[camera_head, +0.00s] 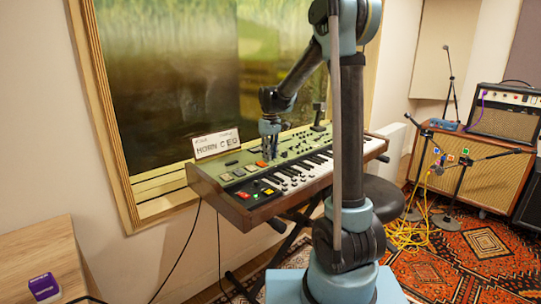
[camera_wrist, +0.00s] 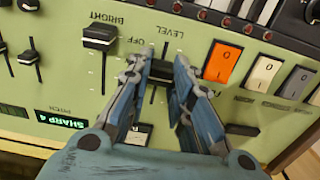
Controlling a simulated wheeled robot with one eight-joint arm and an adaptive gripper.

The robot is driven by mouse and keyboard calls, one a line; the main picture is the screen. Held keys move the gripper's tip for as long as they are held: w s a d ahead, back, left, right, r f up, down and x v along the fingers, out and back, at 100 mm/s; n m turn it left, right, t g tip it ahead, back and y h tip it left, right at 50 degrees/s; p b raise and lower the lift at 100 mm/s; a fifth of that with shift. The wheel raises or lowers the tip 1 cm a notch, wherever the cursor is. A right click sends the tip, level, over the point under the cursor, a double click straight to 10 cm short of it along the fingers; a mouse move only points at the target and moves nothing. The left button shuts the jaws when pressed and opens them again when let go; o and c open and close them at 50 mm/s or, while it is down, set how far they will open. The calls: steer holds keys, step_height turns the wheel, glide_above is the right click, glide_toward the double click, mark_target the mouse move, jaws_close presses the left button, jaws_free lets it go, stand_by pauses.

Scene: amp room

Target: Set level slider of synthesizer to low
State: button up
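The synthesizer (camera_head: 240,190) is a green-topped keyboard on a stand below the window. Its level slider (camera_wrist: 162,72) shows in the wrist view as a black knob in a vertical slot, under the printed word LEVEL, which appears upside down. The word OFF is printed to the left of the slot's upper end in the picture. My gripper (camera_wrist: 163,66) has one finger on each side of the knob, and both fingertips appear to touch it. In the head view my gripper (camera_head: 270,146) reaches down to the panel; the knob cannot be made out there.
In the wrist view, the BRIGHT slider (camera_wrist: 99,38) stands to the left, and an orange switch (camera_wrist: 223,62) and a white switch (camera_wrist: 262,74) are close on the right. A sign (camera_head: 215,143) stands on the synthesizer. A black stool (camera_head: 384,197) is at its right.

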steer(key=o, duration=0.4)
step_height(320, 180, up, 12)
steer(key=shift+w+f, duration=0.1)
stand_by(0.5)
steer(key=shift+d, duration=0.1)
